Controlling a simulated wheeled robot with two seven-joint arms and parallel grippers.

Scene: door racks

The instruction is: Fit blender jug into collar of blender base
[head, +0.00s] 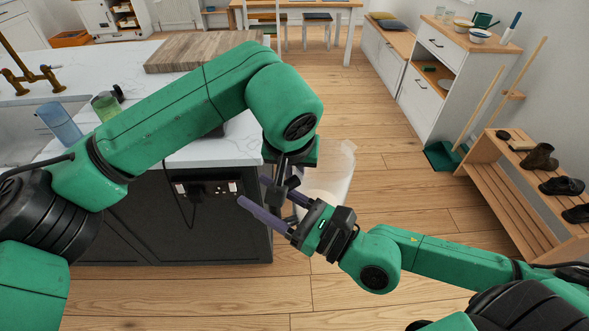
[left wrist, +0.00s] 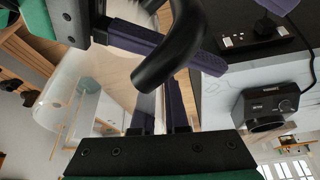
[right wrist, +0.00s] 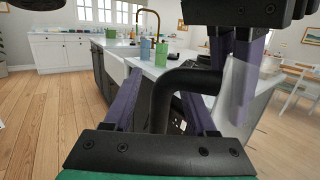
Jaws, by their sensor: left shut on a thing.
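The clear blender jug (head: 338,170) hangs over the floor just off the counter's end; it also shows at the left of the left wrist view (left wrist: 62,95). Its black handle (left wrist: 172,45) runs down towards the fingers of my left gripper (left wrist: 160,95), which is shut on the jug. My right gripper (head: 250,188) is open, its purple fingers apart beside the handle; the handle crosses between them in the right wrist view (right wrist: 190,80). Whether they touch it I cannot tell. The black blender base (left wrist: 268,103), with a knob and round collar, stands on the counter; my left arm mostly hides it in the head view.
The white counter (head: 200,152) has a wooden board (head: 190,52), a blue cup (head: 58,122) and a green cup (head: 103,106). A socket panel (head: 208,188) with a cord is on its dark side. A shoe bench (head: 505,190) stands at right; floor between is clear.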

